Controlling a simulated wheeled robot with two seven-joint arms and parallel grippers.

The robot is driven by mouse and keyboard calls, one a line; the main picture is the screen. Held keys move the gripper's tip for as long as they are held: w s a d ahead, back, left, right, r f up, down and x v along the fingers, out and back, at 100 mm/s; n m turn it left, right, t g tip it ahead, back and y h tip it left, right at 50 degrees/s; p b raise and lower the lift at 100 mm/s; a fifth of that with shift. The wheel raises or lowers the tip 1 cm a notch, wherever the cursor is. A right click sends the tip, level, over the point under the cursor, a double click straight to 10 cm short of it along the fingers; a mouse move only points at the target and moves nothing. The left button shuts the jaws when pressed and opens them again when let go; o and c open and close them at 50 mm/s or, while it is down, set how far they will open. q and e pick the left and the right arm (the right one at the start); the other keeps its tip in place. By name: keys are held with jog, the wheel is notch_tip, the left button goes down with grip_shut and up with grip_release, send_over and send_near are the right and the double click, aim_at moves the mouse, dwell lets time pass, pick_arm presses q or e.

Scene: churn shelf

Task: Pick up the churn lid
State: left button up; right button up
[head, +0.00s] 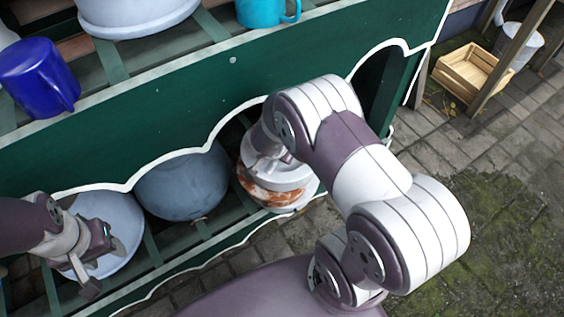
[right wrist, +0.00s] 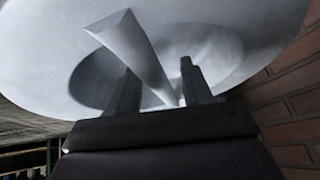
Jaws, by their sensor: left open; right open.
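In the right wrist view, a large pale grey round piece with a darker round centre, apparently the churn lid (right wrist: 255,40), fills the upper part. A tapered pale bar (right wrist: 135,42) crosses it and runs down between the two fingers of my right gripper (right wrist: 157,78). The fingers are apart; I cannot tell whether they touch it. In the head view my right arm reaches into the lower shelf above a brown-and-white round vessel (head: 262,190), and its fingers are hidden. My left gripper (head: 94,264) is open and empty at the lower left, over a pale grey-blue bowl (head: 125,222).
The green shelf board (head: 160,110) with white scalloped trim runs above the lower tier. A blue-grey round pot (head: 183,188) stands left of the vessel. A blue mug (head: 38,75), teal mug (head: 258,12) and white basin (head: 135,18) stand above. A brick wall (right wrist: 290,105) is close on the right.

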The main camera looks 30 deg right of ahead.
grip_shut()
jog(key=shift+r, duration=0.2)
